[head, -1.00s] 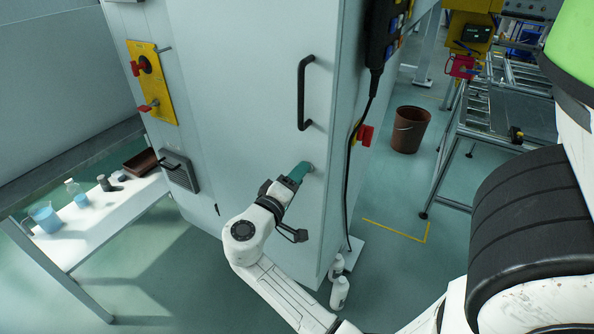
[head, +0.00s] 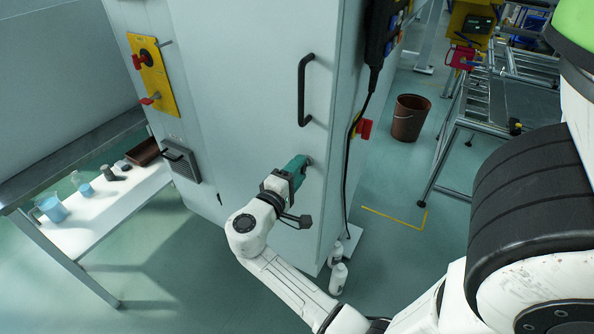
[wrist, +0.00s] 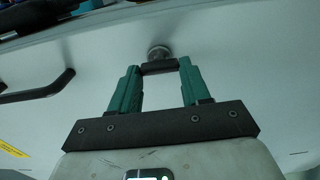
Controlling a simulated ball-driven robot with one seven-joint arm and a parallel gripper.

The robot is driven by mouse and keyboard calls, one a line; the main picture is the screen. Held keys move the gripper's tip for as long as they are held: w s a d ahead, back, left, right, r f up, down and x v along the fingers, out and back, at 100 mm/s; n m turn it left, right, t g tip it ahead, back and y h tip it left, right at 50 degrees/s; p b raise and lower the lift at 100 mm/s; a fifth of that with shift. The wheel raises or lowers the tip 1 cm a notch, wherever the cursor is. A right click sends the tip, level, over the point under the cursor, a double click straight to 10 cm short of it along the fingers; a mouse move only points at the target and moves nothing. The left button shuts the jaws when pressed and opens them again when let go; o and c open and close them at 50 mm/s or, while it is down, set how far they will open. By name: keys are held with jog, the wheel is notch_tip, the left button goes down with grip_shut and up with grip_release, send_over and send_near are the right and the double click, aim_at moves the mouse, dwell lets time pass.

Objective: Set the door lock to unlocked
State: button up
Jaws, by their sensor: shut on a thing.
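The door lock is on the pale cabinet door (head: 270,90), below the black door handle (head: 302,90). In the wrist view the lock has a round metal base (wrist: 158,51) and a dark turn bar (wrist: 160,68), which lies crosswise in the picture. My gripper (head: 300,166) is at the lock, its green fingers pointing into the door. In the wrist view the fingertips (wrist: 159,67) are shut on the two ends of the bar. In the head view the gripper mostly hides the lock, and I see no lock marking.
A yellow panel (head: 153,75) with red levers is on the cabinet's left face. A black cable (head: 359,150) hangs at the right corner, near a red switch (head: 364,128). White bottles (head: 339,279) stand on the floor by the cabinet. A bench (head: 105,213) is at left.

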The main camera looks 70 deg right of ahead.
jog(key=o, duration=1.1)
jog(key=shift+c, duration=0.2)
jog(key=b+v, duration=0.1)
jog(key=v, duration=0.9)
jog(key=shift+a+b, duration=0.35)
jog(key=shift+a, duration=0.05)
jog(key=s+f+t+y, duration=0.2)
jog(key=s+f+y, duration=0.25)
jog(key=f, duration=0.35)
jog(key=s+a+f+n+t+y, duration=0.1)
jog(key=s+a+f+y, duration=0.1)
jog(key=a+f+y, duration=0.2)
jog(key=s+a+f+n+t+y, duration=0.1)
jog(key=a+f+y, duration=0.4)
jog(key=a, duration=0.8)
jog(key=s+t+y, duration=0.1)
jog(key=s+y, duration=0.1)
jog(key=y, duration=0.1)
jog(key=shift+y, duration=0.35)
